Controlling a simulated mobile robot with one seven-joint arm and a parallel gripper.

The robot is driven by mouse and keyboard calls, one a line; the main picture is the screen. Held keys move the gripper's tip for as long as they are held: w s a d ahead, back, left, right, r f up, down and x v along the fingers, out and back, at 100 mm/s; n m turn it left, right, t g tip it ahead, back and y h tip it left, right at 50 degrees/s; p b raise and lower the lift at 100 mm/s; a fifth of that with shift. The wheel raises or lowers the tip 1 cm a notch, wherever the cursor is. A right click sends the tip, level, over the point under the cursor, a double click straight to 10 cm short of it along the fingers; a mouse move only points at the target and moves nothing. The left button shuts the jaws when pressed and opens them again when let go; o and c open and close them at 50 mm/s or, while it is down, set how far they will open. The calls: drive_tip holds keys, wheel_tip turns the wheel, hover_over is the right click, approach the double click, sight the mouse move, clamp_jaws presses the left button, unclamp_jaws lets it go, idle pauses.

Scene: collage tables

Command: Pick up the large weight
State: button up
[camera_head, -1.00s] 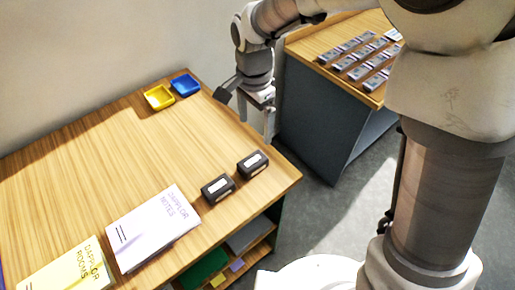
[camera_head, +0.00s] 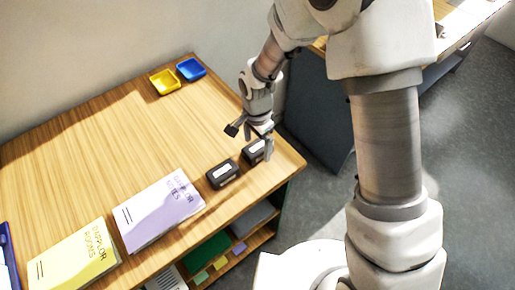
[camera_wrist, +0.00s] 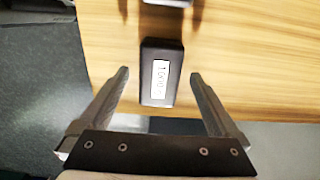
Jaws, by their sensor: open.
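Two black block weights with white labels lie near the right end of the wooden table. The left weight (camera_head: 223,174) stands clear of my gripper. The right weight (camera_head: 252,153) is right below my gripper (camera_head: 260,139), partly hidden by a finger. In the wrist view, one weight (camera_wrist: 161,88) lies between and ahead of the open fingers of my gripper (camera_wrist: 160,75); its label looks like "1000 g" but is blurred. The two look alike in size, so I cannot tell which is larger.
On the table (camera_head: 130,150) are a purple-and-white notes pad (camera_head: 158,211), a yellow pad (camera_head: 73,260), a yellow tray (camera_head: 165,82) and a blue tray (camera_head: 191,69). Shelves lie under its front edge. A second table stands behind my arm. The table's middle is clear.

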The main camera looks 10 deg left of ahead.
drive_tip(key=shift+f, duration=0.65)
clamp_jaws()
drive_tip(key=shift+r, duration=0.1)
